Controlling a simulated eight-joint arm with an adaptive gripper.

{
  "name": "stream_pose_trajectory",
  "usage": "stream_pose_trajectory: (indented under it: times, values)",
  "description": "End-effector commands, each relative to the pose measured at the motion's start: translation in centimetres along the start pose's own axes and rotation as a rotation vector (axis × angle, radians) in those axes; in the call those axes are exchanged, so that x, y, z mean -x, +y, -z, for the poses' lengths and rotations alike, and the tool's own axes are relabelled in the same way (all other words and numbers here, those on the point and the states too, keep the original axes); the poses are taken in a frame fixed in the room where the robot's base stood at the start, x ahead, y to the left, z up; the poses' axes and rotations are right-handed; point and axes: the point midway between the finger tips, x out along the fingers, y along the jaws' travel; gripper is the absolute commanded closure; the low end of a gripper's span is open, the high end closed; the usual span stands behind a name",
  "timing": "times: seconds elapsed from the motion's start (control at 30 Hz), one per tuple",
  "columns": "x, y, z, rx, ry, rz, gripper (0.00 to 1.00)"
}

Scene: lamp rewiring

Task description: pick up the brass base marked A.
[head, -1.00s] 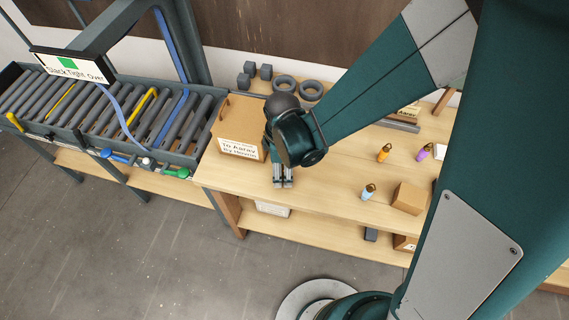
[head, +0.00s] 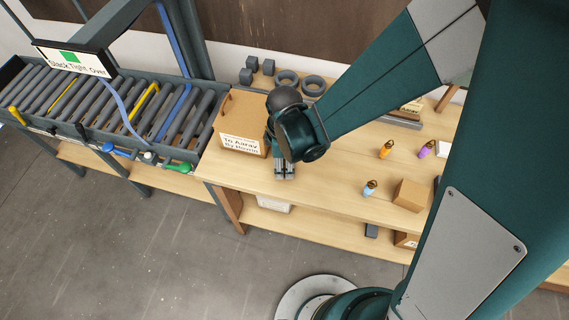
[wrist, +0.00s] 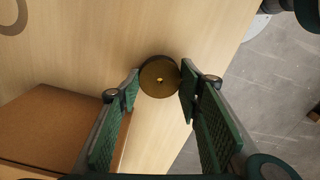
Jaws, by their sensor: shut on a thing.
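A round, dark-rimmed brass base (wrist: 159,78) sits between the fingertips of my gripper (wrist: 160,92) in the wrist view, with a small bright spot at its middle. My gripper is shut on it, with one green padded finger at each side. No letter A can be read on the face I see. In the head view my gripper (head: 285,173) is over the bench's front part, just right of the cardboard box. The base is hidden there, and I cannot tell whether it is clear of the bench top.
The cardboard box (head: 228,108) with a white label stands close at the gripper's left. A roller conveyor (head: 110,108) lies farther left. Small bottles, including a blue one (head: 370,188), and a small box (head: 411,195) stand to the right on the wooden bench (head: 325,190).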

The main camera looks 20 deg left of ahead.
Motion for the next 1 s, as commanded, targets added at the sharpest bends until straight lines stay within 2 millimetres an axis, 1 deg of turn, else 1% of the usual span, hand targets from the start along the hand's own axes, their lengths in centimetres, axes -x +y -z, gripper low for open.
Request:
stream_pose_trajectory:
  times: [0.17, 0.37, 0.8, 1.0]
  values:
    - [0.7, 0.0, 0.0, 0.0, 0.0, 0.0, 0.83]
    - [2.2, 0.0, 0.0, 0.0, 0.0, 0.0, 0.83]
    - [7.1, 0.0, 0.0, 0.0, 0.0, 0.0, 0.83]
    - [8.9, 0.0, 0.0, 0.0, 0.0, 0.0, 0.83]
